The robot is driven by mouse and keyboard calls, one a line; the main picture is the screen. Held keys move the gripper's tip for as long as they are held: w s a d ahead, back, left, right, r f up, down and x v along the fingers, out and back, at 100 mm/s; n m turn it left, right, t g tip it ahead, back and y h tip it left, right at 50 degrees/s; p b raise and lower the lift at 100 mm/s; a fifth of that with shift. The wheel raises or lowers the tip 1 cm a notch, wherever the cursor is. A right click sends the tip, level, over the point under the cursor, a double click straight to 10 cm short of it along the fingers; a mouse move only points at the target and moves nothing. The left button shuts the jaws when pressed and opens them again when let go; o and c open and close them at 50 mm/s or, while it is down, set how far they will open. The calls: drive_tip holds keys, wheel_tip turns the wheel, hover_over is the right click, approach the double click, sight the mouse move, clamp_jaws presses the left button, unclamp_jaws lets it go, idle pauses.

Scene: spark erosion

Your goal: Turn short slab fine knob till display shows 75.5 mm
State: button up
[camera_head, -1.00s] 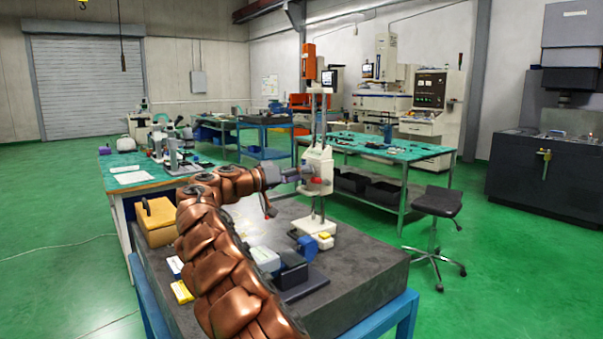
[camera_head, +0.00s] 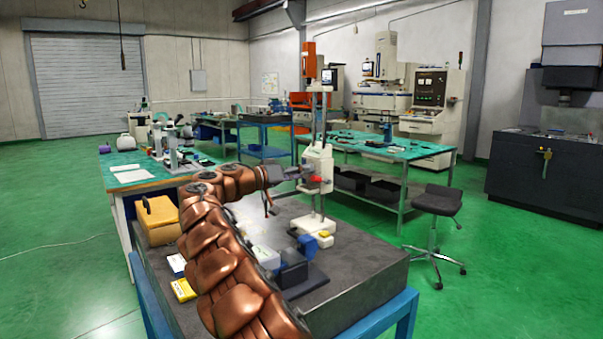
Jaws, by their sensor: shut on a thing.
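My gripper (camera_head: 304,172) reaches in from the left and is shut at the carriage's left side, on what seems to be the fine knob. The knob is mostly hidden by the fingers.
Blue and pale blocks (camera_head: 307,246) lie on the slab before the gauge. A yellow-brown box (camera_head: 157,221) is at its left rear edge. A green-topped bench (camera_head: 375,148) stands behind, and a stool (camera_head: 437,202) to the right. The slab's right side is clear.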

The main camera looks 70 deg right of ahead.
drive_tip(key=n+p, duration=0.1)
drive_tip(key=n, duration=0.4)
drive_tip(key=shift+h+p, duration=0.3)
drive_tip(key=shift+p, duration=0.05)
drive_tip(key=shift+f+n+h+p, duration=0.1)
drive_tip(key=shift+n+h+p, duration=0.4)
drive_tip(key=shift+n, duration=1.7)
drive_tip(key=o, duration=1.2)
drive_tip(key=shift+c, duration=0.2)
drive_tip(key=shift+f, duration=0.1)
